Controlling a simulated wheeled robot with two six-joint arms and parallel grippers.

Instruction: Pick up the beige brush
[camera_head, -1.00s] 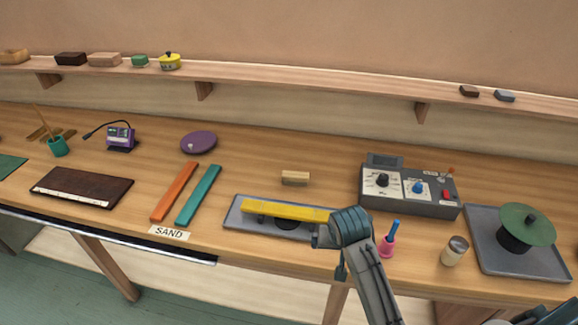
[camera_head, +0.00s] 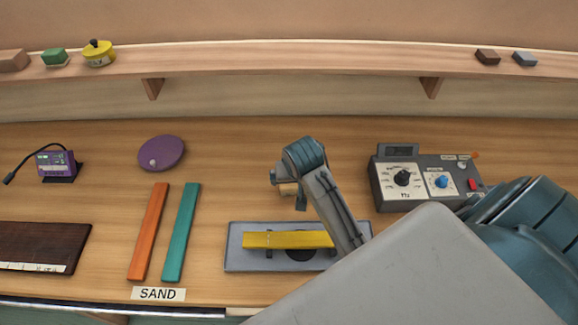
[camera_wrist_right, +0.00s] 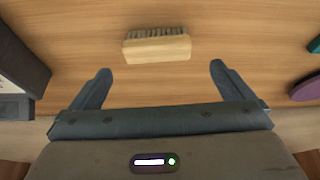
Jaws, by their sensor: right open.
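The beige brush (camera_wrist_right: 157,47) lies on the wooden bench, with dark bristles along one side in the right wrist view. My right gripper (camera_wrist_right: 160,70) is open and empty, and the brush is just beyond its fingertips, roughly centred between them. In the head view my right gripper (camera_head: 288,190) is over the brush and hides most of it; only a small beige part (camera_head: 289,188) shows. My left gripper is not in view.
A grey tray (camera_head: 237,262) with a yellow bar (camera_head: 288,240) lies in front of the brush. A control box (camera_head: 402,200) is to the right. Orange (camera_head: 148,232) and teal (camera_head: 181,232) strips and a purple disc (camera_head: 162,153) are left. A shelf (camera_head: 220,68) runs behind.

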